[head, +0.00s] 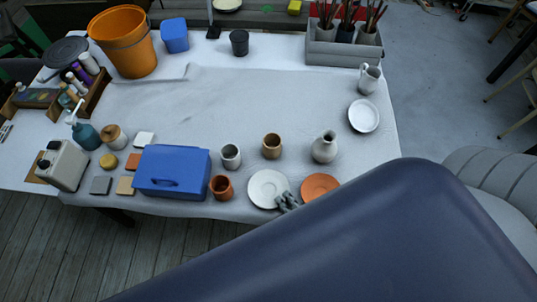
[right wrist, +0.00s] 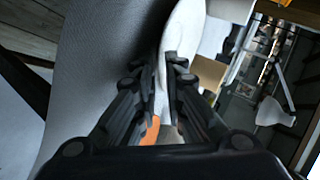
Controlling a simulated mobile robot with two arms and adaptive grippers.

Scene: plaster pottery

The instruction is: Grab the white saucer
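The white saucer (head: 265,187) lies near the table's front edge, beside the terracotta saucer (head: 320,186). My right gripper (head: 286,202) is at its front right rim. In the right wrist view the saucer (right wrist: 182,38) shows nearly edge-on, with its rim between the close-set fingertips of my right gripper (right wrist: 171,62). The fingers look shut on that rim, with only a narrow white strip between them. I cannot tell whether the saucer is lifted off the table. My left gripper is not in view.
A second white dish (head: 364,116) lies at the right. The table's middle (head: 240,105) is clear. My own dark body part hides the lower right.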

